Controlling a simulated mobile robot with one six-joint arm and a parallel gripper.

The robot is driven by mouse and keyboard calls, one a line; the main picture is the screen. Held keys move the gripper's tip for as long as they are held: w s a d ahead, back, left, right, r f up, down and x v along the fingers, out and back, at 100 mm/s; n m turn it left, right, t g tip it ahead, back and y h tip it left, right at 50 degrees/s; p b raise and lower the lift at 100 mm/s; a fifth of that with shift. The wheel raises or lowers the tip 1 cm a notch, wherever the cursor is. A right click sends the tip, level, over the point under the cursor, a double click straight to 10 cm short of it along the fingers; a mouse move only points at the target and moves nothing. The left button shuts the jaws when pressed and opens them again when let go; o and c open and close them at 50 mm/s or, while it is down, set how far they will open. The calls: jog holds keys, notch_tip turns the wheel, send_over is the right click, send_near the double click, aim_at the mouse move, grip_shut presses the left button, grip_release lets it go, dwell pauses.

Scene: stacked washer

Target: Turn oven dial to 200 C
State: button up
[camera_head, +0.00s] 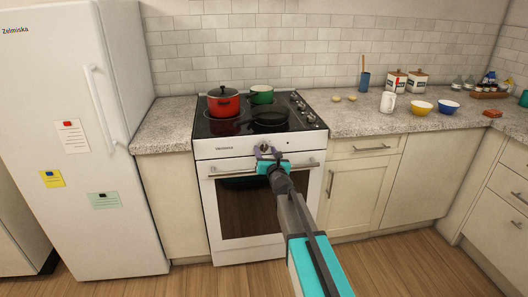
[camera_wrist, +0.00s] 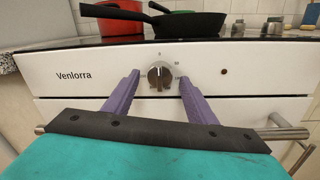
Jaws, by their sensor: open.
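The oven dial (camera_wrist: 160,73) is a round dark and metallic knob with a raised grip bar, on the white front panel of the oven (camera_head: 236,147). Small marks surround it, too small to read. The bar looks roughly upright in the wrist view. My gripper (camera_wrist: 158,83) is open, with one purple finger on each side of the dial. I see gaps between both fingers and the dial, so they do not appear to touch it. In the head view my gripper (camera_head: 266,152) is in front of the panel and covers most of the dial.
The oven door handle (camera_head: 225,172) runs just below my gripper; its bar end also shows in the wrist view (camera_wrist: 283,132). A red pot (camera_head: 223,105), a green pot (camera_head: 262,96) and a black pan (camera_head: 270,117) stand on the cooktop. The floor (camera_head: 190,281) in front is clear.

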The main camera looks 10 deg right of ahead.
jog(key=shift+w, duration=0.25)
jog(key=c, duration=0.9)
jog(key=shift+a, duration=0.3)
jog(key=shift+c, duration=0.7)
jog(key=shift+d, duration=0.2)
